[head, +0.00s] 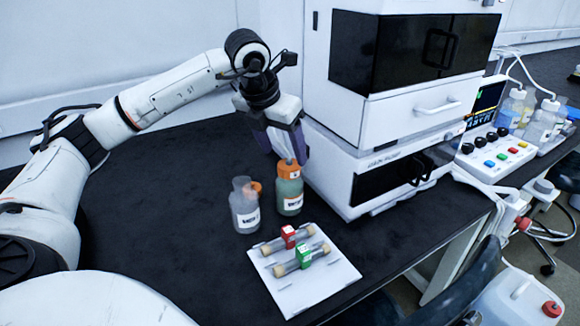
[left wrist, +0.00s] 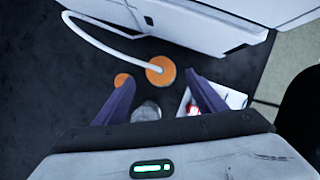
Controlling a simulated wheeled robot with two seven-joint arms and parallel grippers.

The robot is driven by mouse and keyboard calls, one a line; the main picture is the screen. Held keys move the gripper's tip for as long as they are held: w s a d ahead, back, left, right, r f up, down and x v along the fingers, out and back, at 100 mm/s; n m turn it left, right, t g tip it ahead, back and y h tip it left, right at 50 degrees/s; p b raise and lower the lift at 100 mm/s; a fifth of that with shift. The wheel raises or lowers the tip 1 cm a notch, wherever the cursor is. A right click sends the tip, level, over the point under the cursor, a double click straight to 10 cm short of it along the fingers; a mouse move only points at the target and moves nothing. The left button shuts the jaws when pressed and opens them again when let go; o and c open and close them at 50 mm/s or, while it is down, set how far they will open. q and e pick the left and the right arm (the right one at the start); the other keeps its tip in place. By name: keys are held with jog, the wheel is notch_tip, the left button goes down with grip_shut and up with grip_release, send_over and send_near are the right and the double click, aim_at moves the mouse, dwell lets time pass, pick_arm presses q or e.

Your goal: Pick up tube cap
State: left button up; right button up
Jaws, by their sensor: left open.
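An orange cap (head: 289,168) sits on a bottle of green liquid (head: 290,194). In the left wrist view a white tube (left wrist: 105,45) runs from this cap (left wrist: 160,69) toward the upper left. A clear bottle (head: 244,208) stands just left of the green one, with a smaller orange cap (head: 256,188) beside its neck; that cap also shows in the wrist view (left wrist: 123,80). My left gripper (head: 287,155) points down, open and empty, right above the green bottle's cap. In the wrist view the cap appears between and slightly beyond the fingertips (left wrist: 158,82). My right gripper is out of view.
A white instrument stack (head: 415,110) stands close to the right of my left gripper. A white tray (head: 305,288) with two tubes, one with a red and one with a green clip, lies in front. The black bench (head: 150,220) is clear to the left.

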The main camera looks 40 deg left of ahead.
aim_at(288, 161)
pick_arm(q)
jog(key=x, duration=0.5)
jog(key=shift+r, duration=0.1)
jog(key=c, duration=1.2)
